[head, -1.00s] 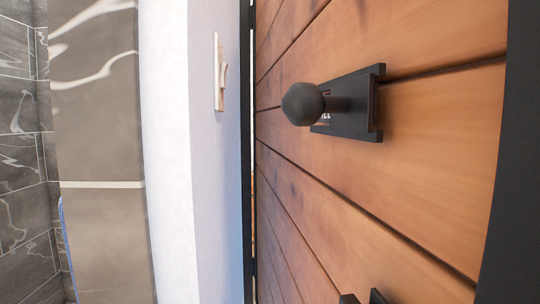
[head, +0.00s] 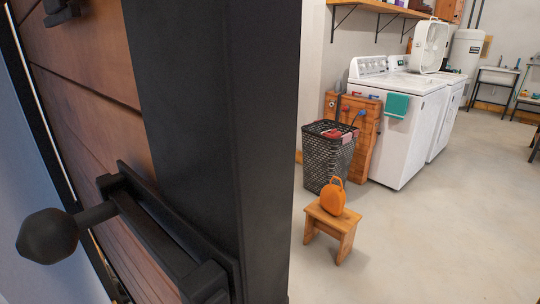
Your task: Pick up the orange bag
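The orange bag (head: 332,197) stands upright on a small wooden stool (head: 341,224) in the right half of the head view, some way off across the floor. It is rounded, with a loop handle on top. Its whole front shows and nothing covers it. My gripper is not in view, so its distance from the bag cannot be told.
A wooden door with a black frame (head: 215,130) and dark knob (head: 47,236) fills the near left. A black mesh basket (head: 325,165) stands behind the stool, beside a white washer (head: 408,140). The concrete floor (head: 440,245) to the right is clear.

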